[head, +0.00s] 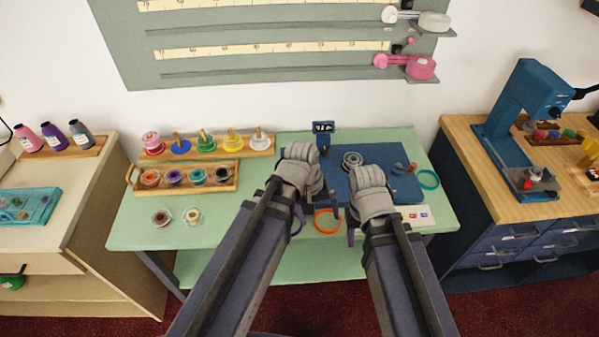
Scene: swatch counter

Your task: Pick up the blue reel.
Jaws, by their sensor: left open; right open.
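The blue reel (180,148) stands on a peg in the back row of a wooden rack (262,153), left of centre on the green table. My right gripper (374,216) is open, further right, over the front of a blue mat (335,171). My own wrists partly hide both grippers' fingers.
A lower wooden tray (132,181) of several spools stands in front of the rack, with two loose spools (193,216) before it. An orange ring (327,222) lies near my grippers. A teal ring (428,180) lies at the right. Green tabletop (235,222) is clear left of my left arm.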

